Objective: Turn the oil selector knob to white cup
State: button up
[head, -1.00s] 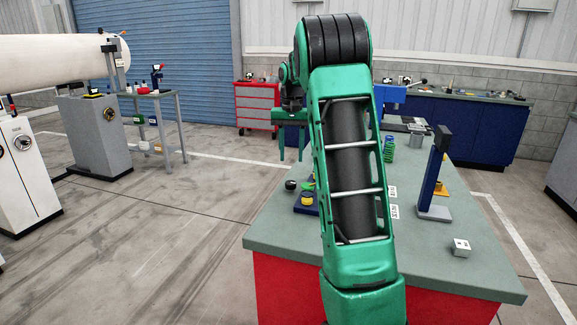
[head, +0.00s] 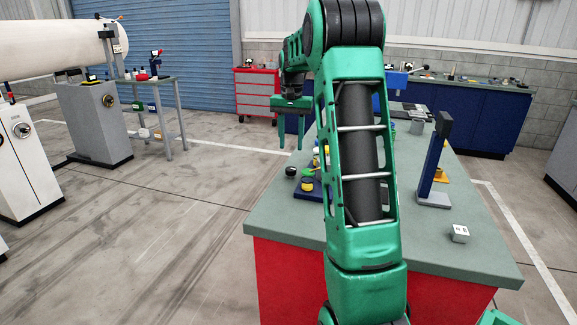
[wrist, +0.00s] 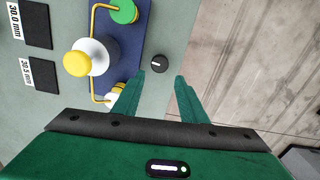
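The selector knob (wrist: 159,64) is a small black disc with a short white mark, lying nearly sideways in the wrist view. It also shows in the head view as a black disc (head: 290,171) near the bench's left edge. Beside it, a blue plate (wrist: 128,45) carries a green round cup (wrist: 124,11), a white round body with a yellow top (wrist: 77,63), and a white cup (wrist: 115,98) partly hidden by my left finger. My gripper (wrist: 164,88) is open and empty; the knob shows just beyond and between its fingertips, apparently untouched. It hangs above the bench in the head view (head: 290,137).
A blue upright post (head: 433,165) on a grey base and a small white block (head: 460,233) stand on the right of the bench (head: 470,265). Dark labelled pads (wrist: 38,78) lie at left in the wrist view. Open floor (head: 190,220) lies left.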

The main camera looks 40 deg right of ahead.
aim_at(290, 168)
notch_tip(290, 168, down, 9)
jog(key=shift+f, duration=0.2)
dwell(0.3)
jog(key=c, duration=0.7)
